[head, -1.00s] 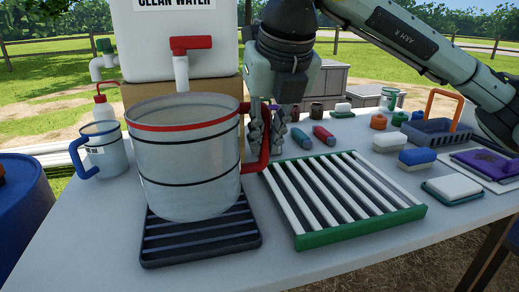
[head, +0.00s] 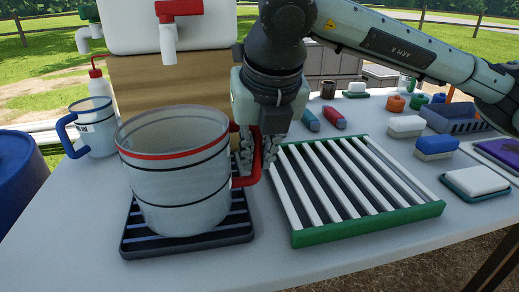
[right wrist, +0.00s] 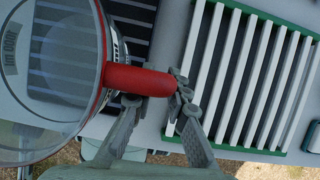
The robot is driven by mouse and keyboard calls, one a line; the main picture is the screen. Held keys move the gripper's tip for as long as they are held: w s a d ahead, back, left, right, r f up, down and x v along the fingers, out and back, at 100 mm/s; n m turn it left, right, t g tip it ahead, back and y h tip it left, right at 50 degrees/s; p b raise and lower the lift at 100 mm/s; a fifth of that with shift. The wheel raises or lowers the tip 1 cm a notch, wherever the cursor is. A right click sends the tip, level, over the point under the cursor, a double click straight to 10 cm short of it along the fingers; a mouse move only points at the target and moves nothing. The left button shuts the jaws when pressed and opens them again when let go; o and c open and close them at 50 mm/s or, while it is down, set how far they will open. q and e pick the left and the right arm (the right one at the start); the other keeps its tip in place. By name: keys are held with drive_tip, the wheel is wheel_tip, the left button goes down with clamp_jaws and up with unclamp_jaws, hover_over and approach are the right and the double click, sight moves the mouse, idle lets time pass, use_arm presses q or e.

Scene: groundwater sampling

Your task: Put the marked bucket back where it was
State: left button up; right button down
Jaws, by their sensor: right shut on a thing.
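A large translucent bucket (head: 178,180) with a red band, dark rings and a red side handle (head: 247,168) is upright over the dark slatted grate (head: 135,245). I cannot tell whether its base touches the slats. My right gripper (head: 262,158) is shut on the red handle, at the bucket's right side. My left gripper is not in view.
A green-ended rack with white slats (head: 350,190) lies close to the right. A blue-handled jug (head: 95,125) stands left behind the bucket. The clean-water tank's red tap (head: 178,8) is behind. Brushes and small caps lie at right. The table's front strip is clear.

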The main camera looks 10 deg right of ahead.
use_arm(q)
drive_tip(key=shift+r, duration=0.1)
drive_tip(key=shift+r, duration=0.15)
use_arm(e)
drive_tip(key=c, duration=1.5)
unclamp_jaws()
drive_tip(key=shift+s+r, duration=0.1)
drive_tip(key=shift+r, duration=0.1)
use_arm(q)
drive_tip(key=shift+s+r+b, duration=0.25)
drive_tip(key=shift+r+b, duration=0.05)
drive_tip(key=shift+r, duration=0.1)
use_arm(e)
drive_tip(key=v, duration=1.1)
drive_tip(key=shift+s+r, duration=0.2)
drive_tip(key=shift+r, duration=0.15)
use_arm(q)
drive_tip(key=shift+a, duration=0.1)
use_arm(e)
drive_tip(key=shift+s+f, duration=0.1)
